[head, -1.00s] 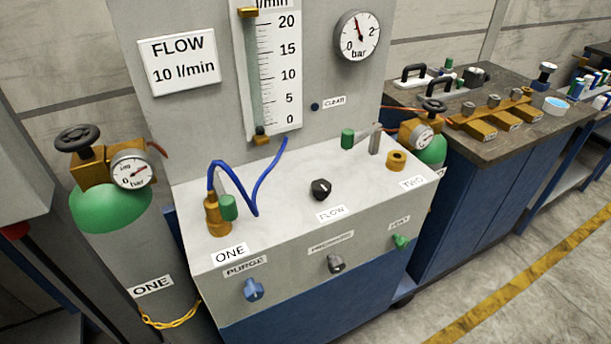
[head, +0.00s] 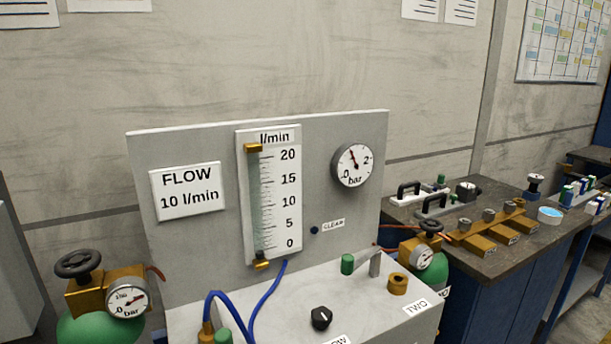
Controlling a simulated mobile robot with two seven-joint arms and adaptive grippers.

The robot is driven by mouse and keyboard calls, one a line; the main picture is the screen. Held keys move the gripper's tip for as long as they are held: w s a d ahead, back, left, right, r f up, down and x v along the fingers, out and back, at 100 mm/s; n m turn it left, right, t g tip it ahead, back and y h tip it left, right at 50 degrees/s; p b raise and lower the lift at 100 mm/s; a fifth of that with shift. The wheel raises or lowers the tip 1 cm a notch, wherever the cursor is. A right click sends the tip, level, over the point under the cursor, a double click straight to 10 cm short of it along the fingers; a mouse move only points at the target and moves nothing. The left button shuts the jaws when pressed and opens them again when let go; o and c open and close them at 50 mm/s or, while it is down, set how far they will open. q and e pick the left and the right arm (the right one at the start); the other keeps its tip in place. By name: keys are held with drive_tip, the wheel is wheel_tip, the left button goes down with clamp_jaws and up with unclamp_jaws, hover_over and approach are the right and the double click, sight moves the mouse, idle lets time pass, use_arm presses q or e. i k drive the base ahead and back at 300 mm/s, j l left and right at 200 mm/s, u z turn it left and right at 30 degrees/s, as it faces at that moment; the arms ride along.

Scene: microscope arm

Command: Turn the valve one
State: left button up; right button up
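The gas cylinder at the left has a green top (head: 100,328), and its body is below the picture. Its black round valve handwheel (head: 78,264) sits on a brass regulator (head: 88,294). The regulator's gauge (head: 127,298) faces me. The "ONE" label is out of view now. A second, smaller-looking cylinder behind the panel's right side has its own black handwheel (head: 431,227) and a gauge (head: 424,258). Neither of my grippers is in view.
The flow panel (head: 350,219) stands in the middle with a flow scale (head: 270,195) and bar gauge (head: 353,165). A blue hose (head: 266,305) runs to a brass fitting on the console (head: 285,320). A dark-topped bench (head: 480,255) with brass parts stands right.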

sight(79, 269)
drive_tip(key=i+l, duration=0.15)
drive_tip(key=l, duration=0.2)
drive_tip(key=l+u, duration=0.1)
drive_tip(key=u, duration=0.25)
drive_tip(key=l+u, duration=0.15)
drive_tip(key=u, duration=0.2)
drive_tip(key=i+l+u, duration=0.1)
drive_tip(key=u, duration=0.25)
